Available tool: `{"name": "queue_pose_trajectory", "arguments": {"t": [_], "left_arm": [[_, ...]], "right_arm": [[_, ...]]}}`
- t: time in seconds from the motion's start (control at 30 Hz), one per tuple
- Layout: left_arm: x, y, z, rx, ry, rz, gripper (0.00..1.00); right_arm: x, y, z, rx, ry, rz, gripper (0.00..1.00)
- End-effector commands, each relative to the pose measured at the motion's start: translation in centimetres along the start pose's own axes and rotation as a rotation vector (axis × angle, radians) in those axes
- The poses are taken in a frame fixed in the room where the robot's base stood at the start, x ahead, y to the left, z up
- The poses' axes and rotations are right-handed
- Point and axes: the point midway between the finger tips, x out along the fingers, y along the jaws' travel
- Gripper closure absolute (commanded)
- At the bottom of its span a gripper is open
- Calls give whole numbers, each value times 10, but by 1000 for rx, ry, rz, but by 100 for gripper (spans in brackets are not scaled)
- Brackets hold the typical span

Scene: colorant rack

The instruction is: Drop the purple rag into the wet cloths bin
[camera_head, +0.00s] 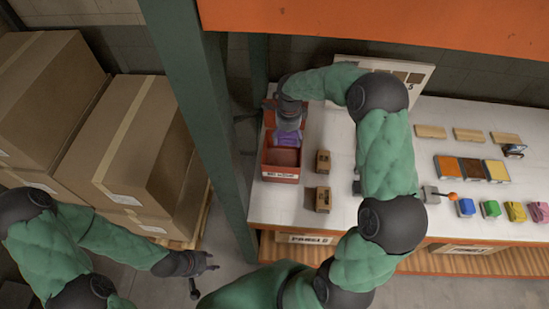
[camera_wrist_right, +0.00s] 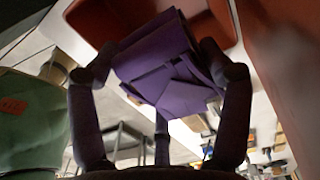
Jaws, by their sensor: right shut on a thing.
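The purple rag (camera_head: 286,138) is folded and hangs below my right gripper (camera_head: 288,122), over the red bin. In the right wrist view the rag (camera_wrist_right: 168,65) sits between the gripper's fingers (camera_wrist_right: 160,75), which are shut on it. The red bin (camera_head: 281,179) stands at the left end of the white table and has a white label too small to read surely. Something dark red shows inside it, below the rag. The bin's red wall also shows in the right wrist view (camera_wrist_right: 215,25). My left gripper (camera_head: 203,277) is empty, fingers apart, low at left, away from the table.
Two small brown blocks (camera_head: 323,160) stand right of the bin on the white table (camera_head: 290,205). Colour tiles (camera_head: 473,170) and several coloured items (camera_head: 490,209) lie further right. A green post (camera_head: 212,120) rises left of the bin. Cardboard boxes (camera_head: 125,140) are stacked at left.

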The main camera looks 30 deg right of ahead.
Motion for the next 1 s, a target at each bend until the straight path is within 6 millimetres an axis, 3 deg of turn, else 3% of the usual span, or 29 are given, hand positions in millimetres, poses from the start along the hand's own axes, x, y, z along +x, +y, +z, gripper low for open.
{"name": "queue_pose_trajectory", "arguments": {"t": [0.27, 0.7, 1.0], "left_arm": [[4, -2, 0, 0, 0, 0, 60], [19, -7, -1, 0, 0, 0, 60], [19, -7, -1, 0, 0, 0, 60]], "right_arm": [[10, 0, 0, 6, 0, 0, 52], [55, 0, 0, 6, 0, 1, 52], [60, 0, 0, 5, 0, 0, 52]]}}
